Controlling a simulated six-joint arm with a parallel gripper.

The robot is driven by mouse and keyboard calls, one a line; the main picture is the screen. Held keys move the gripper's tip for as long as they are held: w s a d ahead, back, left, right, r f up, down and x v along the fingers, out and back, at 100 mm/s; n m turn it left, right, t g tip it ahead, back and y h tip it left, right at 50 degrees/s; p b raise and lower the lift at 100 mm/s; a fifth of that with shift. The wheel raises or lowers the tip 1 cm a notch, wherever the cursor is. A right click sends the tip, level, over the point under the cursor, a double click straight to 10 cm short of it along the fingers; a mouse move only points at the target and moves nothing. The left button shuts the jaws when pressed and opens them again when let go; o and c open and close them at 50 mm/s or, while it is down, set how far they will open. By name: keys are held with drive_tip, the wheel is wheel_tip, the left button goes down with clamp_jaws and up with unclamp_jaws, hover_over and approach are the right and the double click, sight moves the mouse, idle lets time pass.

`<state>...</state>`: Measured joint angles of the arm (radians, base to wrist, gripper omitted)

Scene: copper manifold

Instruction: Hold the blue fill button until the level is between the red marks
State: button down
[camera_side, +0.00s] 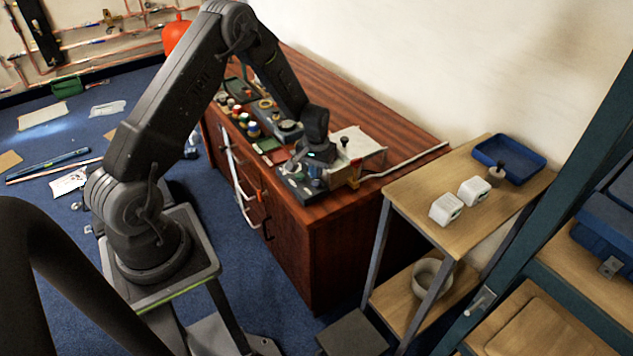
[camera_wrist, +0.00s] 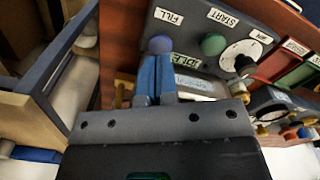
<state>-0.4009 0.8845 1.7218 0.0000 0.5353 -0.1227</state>
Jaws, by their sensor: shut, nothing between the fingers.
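In the wrist view, a blue-violet button (camera_wrist: 159,45) sits on a dark grey panel (camera_wrist: 190,22) under a label reading FILL. My gripper (camera_wrist: 158,60) is shut with nothing between its blue fingers. Its fingertips are at the near edge of the button; I cannot tell whether they touch it or press it. A green button (camera_wrist: 213,44) under a START label and a round white dial (camera_wrist: 243,55) are to the right. A small display (camera_wrist: 187,59) reading IDLE is partly behind the fingers. In the side view my gripper (camera_side: 314,160) is over the panel at the bench's front corner. No level or red marks can be made out.
The wooden bench (camera_side: 400,130) carries several small parts and devices left of the panel. A wooden shelf stand (camera_side: 410,192) with white boxes and a blue tray (camera_side: 510,157) stands to the right. A red panel (camera_wrist: 280,60) is beside the dial.

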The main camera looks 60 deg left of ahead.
sight(316, 184)
drive_tip(key=shift+f, duration=1.5)
idle(6.5)
